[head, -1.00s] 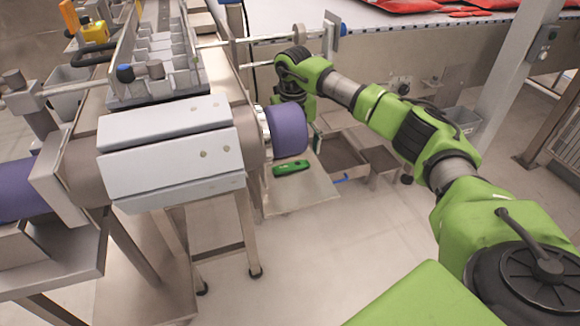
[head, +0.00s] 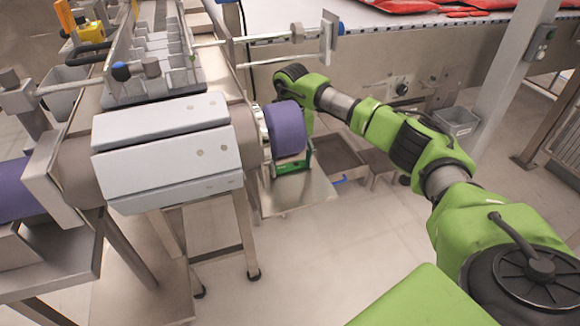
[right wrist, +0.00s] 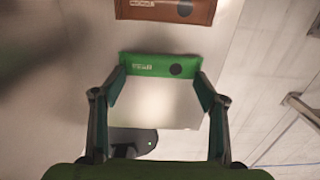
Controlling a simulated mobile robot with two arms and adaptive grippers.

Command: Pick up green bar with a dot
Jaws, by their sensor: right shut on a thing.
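The green bar (right wrist: 160,66) has white lettering and a dark round dot near its right end. In the right wrist view it spans the gap between the two fingertips of my right gripper (right wrist: 159,80). The fingertips touch its two ends, and the gripper is shut on it. In the head view my right gripper (head: 296,161) is low over the metal platform, and the green bar (head: 290,169) shows only partly under the purple roller. Whether the bar is clear of the platform I cannot tell. My left gripper is in no view.
A brown bar (right wrist: 165,10) with a dark dot lies just beyond the green bar. The purple roller (head: 285,129) is close beside my right gripper. The metal platform (head: 300,193) has bare room in front. Grey bins (head: 337,152) stand to the right.

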